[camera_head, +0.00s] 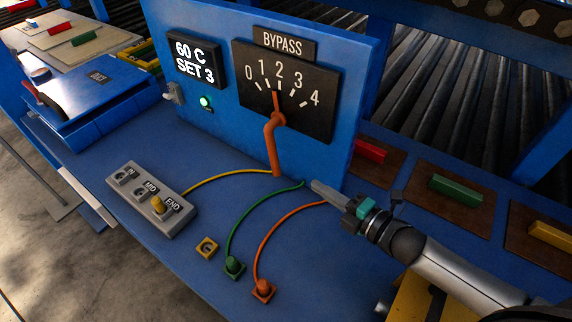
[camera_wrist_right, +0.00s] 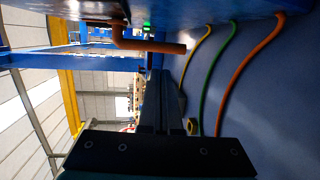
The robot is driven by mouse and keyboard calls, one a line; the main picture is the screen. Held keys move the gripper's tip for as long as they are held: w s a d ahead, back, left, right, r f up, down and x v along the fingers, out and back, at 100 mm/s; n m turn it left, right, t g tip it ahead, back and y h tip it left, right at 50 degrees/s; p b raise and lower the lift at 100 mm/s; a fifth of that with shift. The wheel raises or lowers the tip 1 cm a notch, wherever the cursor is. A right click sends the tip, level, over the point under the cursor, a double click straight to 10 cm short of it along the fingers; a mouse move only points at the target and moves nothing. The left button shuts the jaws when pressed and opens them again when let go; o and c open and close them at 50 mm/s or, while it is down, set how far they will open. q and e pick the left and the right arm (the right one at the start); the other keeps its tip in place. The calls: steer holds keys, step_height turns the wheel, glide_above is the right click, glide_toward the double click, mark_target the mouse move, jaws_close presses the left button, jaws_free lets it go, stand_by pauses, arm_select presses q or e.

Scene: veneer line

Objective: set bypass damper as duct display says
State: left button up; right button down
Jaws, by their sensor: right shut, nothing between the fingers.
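The black BYPASS dial (camera_head: 318,118) is on the blue upright panel, marked 0 to 4. Its orange pointer (camera_head: 276,100) points nearly straight up, at about the 2 mark. The orange damper handle (camera_head: 275,150) hangs down from the dial's pivot; in the right wrist view the handle (camera_wrist_right: 150,45) lies beyond the fingertips. The duct display (camera_head: 194,62) reads "60 C SET 3". My right gripper (camera_head: 314,185) is shut and empty, low and to the right of the handle's lower end, apart from it. Its fingers (camera_wrist_right: 157,75) show together in the wrist view. My left gripper is out of view.
A grey box (camera_head: 150,199) marked IN, MID, END has a yellow plug at END. Yellow, green (camera_head: 234,266) and orange (camera_head: 263,290) cables run along the bench near my right gripper. A green light (camera_head: 205,102) glows below the display. Coloured blocks lie on brown plates at right.

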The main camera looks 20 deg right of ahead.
mark_target(277, 160)
steer(key=x, duration=1.2)
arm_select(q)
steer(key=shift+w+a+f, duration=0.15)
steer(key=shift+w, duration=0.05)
